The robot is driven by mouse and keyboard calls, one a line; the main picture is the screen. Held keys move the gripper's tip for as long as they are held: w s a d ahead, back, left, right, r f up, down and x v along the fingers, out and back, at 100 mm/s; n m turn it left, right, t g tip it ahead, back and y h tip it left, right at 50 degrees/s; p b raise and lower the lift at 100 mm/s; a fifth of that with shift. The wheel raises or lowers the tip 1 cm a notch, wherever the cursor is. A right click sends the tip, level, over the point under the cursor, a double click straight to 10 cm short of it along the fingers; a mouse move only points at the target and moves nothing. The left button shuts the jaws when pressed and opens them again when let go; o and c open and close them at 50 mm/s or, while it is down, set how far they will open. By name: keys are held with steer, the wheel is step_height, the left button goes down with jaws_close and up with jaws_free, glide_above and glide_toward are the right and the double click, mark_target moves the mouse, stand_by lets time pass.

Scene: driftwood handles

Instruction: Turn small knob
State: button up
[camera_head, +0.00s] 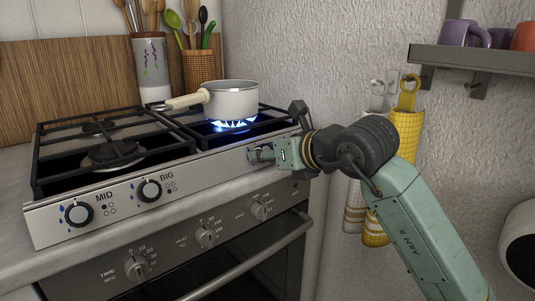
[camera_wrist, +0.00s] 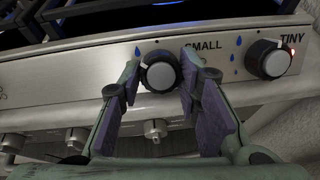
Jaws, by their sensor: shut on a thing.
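The small knob (camera_wrist: 160,72), black-rimmed with a silver face, is on the stove's front panel, left of the label SMALL in the wrist view. Its white mark points to the upper left. My gripper (camera_wrist: 163,80) is shut on it, with one purple-padded finger on each side. In the head view my gripper (camera_head: 262,154) is at the right part of the panel and hides most of this knob.
The TINY knob (camera_wrist: 268,59), with a red light beside it, is close on the right. A white saucepan (camera_head: 231,100) stands over a blue flame (camera_head: 232,125). Oven knobs (camera_head: 207,236) and a handle (camera_head: 245,264) are below. A textured wall is at the right.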

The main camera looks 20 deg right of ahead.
steer(key=shift+f+n+b, duration=0.1)
steer(key=shift+n+b, duration=0.2)
steer(key=shift+b, duration=0.05)
steer(key=shift+f+n+b, duration=0.1)
steer(key=shift+n+b, duration=0.4)
steer(key=shift+b, duration=0.1)
steer(key=shift+d+n+y+b, duration=0.1)
steer(key=shift+n+y+b, duration=0.2)
steer(key=shift+n+b, duration=0.8)
steer(key=n+b, duration=0.1)
steer(key=n, duration=0.3)
steer(key=shift+n+y+b, duration=0.3)
steer(key=shift+d+r, duration=0.1)
steer(key=shift+r, duration=0.1)
steer(key=o, duration=1.1)
steer(key=shift+o, duration=0.2)
